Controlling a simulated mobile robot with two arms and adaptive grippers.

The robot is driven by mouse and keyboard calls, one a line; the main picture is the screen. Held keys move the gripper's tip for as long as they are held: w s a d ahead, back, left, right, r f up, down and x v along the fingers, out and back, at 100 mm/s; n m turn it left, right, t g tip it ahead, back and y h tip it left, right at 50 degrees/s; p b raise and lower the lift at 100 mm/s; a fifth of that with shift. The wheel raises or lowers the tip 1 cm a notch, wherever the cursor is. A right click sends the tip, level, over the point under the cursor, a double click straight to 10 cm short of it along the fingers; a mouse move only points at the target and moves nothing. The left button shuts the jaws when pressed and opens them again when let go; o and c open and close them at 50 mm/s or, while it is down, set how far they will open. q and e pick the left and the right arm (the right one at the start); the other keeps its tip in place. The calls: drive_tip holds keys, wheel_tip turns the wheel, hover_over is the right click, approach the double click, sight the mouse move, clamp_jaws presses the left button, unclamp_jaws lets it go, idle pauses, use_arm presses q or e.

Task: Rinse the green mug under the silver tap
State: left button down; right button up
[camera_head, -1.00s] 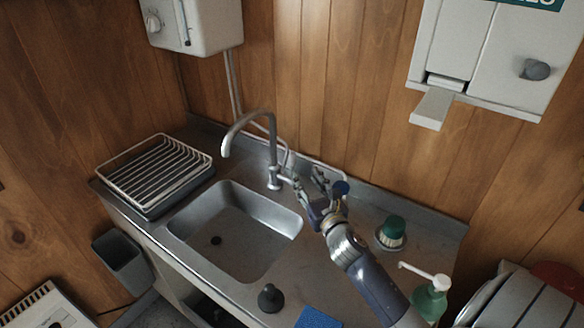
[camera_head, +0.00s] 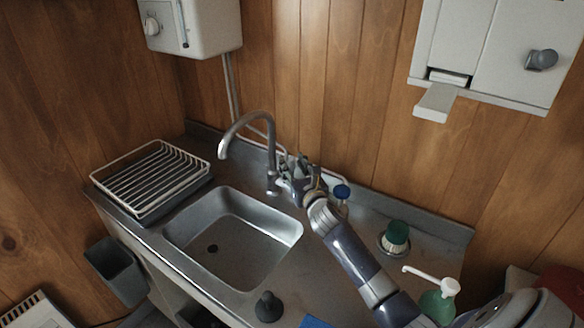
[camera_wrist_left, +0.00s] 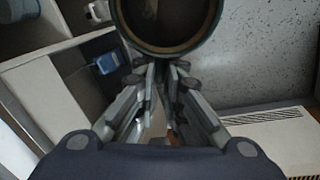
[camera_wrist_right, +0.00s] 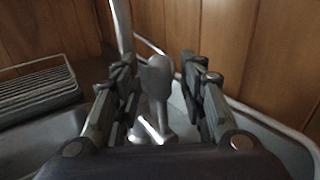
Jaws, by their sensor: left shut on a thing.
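The silver tap (camera_head: 272,160) stands behind the sink, its spout curving over the basin. My right gripper (camera_head: 288,170) is beside the tap's base. In the right wrist view its fingers (camera_wrist_right: 167,75) are apart, with the tap's rounded grey lever (camera_wrist_right: 158,78) between them; I cannot tell whether they touch it. The mug (camera_wrist_left: 168,46) shows only in the left wrist view, at the top edge: a round rim with a dull greenish outer edge and a dark brown inside. My left gripper (camera_wrist_left: 160,70) is shut on it. Neither shows in the head view.
The steel sink basin (camera_head: 235,240) is empty. A dish rack (camera_head: 150,178) stands left of it. A dark plunger-like thing (camera_head: 268,308) is at the basin's front edge. A green-topped brush (camera_head: 397,235), a blue-capped item (camera_head: 342,192) and a soap bottle (camera_head: 438,303) stand to the right.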

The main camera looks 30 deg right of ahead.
use_arm(q)
drive_tip(key=shift+f, duration=0.2)
use_arm(e)
drive_tip(key=shift+w+d, duration=0.15)
drive_tip(key=shift+w, duration=0.4)
clamp_jaws()
use_arm(q)
wheel_tip(320, 180, down, 3)
drive_tip(key=b, duration=0.2)
drive_tip(key=shift+r+b, duration=0.2)
drive_tip(key=shift+b, duration=0.2)
use_arm(e)
drive_tip(key=shift+s+a+f+n+t, duration=0.15)
drive_tip(key=shift+a+f+n+t, duration=0.1)
drive_tip(key=shift+a+n+t, duration=0.15)
drive_tip(key=shift+s+a+r+n+b, duration=0.1)
drive_tip(key=shift+a+r+n+b, duration=0.05)
drive_tip(key=shift+n+b, duration=0.2)
use_arm(q)
drive_tip(key=shift+f, duration=0.35)
use_arm(e)
drive_tip(key=shift+r, duration=0.1)
unclamp_jaws()
